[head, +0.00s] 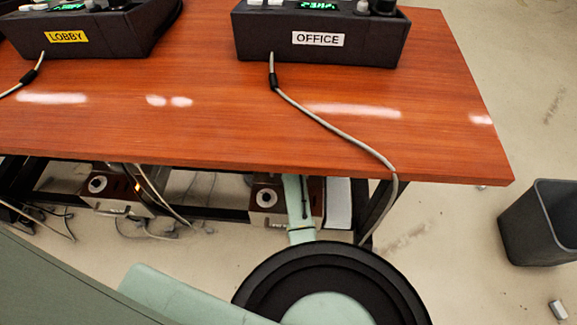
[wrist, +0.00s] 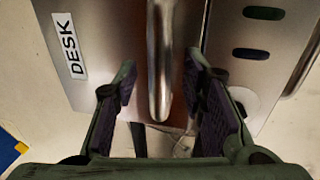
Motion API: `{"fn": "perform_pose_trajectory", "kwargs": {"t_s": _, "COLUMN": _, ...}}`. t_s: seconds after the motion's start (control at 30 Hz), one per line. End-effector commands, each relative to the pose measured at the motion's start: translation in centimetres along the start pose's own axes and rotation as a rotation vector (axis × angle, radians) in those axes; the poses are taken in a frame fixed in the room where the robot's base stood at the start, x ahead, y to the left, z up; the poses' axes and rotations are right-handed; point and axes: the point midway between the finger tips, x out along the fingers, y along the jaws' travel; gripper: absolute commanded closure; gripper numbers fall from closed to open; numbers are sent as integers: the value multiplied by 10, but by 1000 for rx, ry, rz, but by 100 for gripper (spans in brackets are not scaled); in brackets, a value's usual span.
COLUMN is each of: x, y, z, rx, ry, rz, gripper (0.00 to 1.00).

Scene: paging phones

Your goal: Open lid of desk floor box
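The desk floor box (wrist: 95,15) fills the top of the wrist view, with brushed metal faces and a white DESK label (wrist: 69,48). A shiny metal handle bar (wrist: 159,45) runs down the middle. My gripper (wrist: 159,82) is open, one finger on each side of the bar, with visible gaps. In the head view, my arm reaches under the table towards the right-hand floor box (head: 266,197), partly covering it; my fingers are hidden there. I cannot tell whether the lid is fully closed.
A wooden table (head: 200,130) stands above the boxes, with LOBBY (head: 90,35) and OFFICE (head: 318,55) phone units on top. Another floor box (head: 115,190) sits left under it, among loose cables. A grey bin (head: 540,225) stands on the right.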

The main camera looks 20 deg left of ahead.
Motion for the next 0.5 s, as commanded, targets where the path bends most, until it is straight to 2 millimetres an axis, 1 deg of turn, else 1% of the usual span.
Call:
{"fn": "perform_pose_trajectory", "kwargs": {"t_s": 0.03, "x": 0, "y": 0, "z": 0, "rx": 0, "ry": 0, "rz": 0, "gripper": 63}}
{"fn": "perform_pose_trajectory", "kwargs": {"t_s": 0.07, "x": 0, "y": 0, "z": 0, "rx": 0, "ry": 0, "rz": 0, "gripper": 65}}
{"fn": "perform_pose_trajectory", "kwargs": {"t_s": 0.5, "x": 0, "y": 0, "z": 0, "rx": 0, "ry": 0, "rz": -1, "gripper": 95}}
